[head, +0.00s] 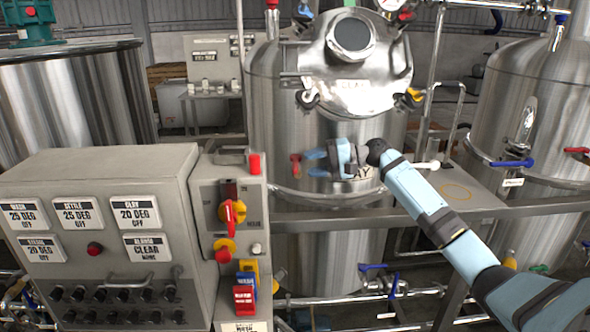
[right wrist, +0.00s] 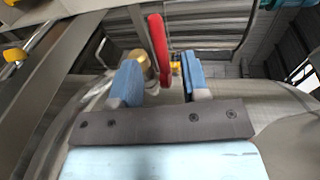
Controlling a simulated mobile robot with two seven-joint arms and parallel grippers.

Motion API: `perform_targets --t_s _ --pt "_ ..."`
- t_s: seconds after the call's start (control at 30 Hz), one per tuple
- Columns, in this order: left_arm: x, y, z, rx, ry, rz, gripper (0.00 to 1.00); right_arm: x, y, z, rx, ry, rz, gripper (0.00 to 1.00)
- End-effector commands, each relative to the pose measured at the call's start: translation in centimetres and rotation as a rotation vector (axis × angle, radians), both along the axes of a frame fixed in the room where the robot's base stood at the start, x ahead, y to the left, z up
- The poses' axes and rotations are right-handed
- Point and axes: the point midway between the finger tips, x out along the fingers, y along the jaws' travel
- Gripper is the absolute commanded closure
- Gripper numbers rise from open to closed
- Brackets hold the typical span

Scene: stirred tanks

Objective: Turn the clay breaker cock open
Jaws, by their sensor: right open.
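The red-handled cock (head: 296,166) sits on the front of the central steel tank (head: 275,110), whose upper plate reads CLAY. A lower label (head: 365,172) is partly hidden behind my right gripper (head: 314,163). That gripper reaches in from the right, with its blue fingertips just beside the red handle. In the right wrist view, the red lever (right wrist: 159,48) stands between the two spread fingers of the open right gripper (right wrist: 161,84). A brass fitting (right wrist: 140,62) shows beside the left finger. I cannot tell whether a finger touches the lever. My left gripper is not in view.
A grey control cabinet (head: 110,165) with a switch panel fills the lower left. Another tank (head: 540,110) with a blue-handled valve (head: 512,163) stands at right, and a steel tank (head: 75,100) at left.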

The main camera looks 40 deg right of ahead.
Motion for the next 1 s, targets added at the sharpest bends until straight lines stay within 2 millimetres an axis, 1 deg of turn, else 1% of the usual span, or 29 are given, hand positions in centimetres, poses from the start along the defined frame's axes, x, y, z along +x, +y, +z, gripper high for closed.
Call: perform_targets --t_s 0.03,0.2,0.4,1.0 --pt "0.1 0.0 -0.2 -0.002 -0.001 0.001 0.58 -0.8 -1.0 0.0 -0.002 0.001 -0.001 0.58" --pt "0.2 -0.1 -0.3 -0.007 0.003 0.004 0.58 -2.7 -3.5 0.7 -0.001 0.0 -0.001 0.58" --pt "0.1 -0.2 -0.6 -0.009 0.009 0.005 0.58 -3.9 -5.1 1.2 0.0 0.0 0.0 0.58" --pt "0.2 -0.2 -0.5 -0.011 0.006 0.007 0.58 -4.1 -5.3 1.4 0.001 0.0 0.001 0.58"
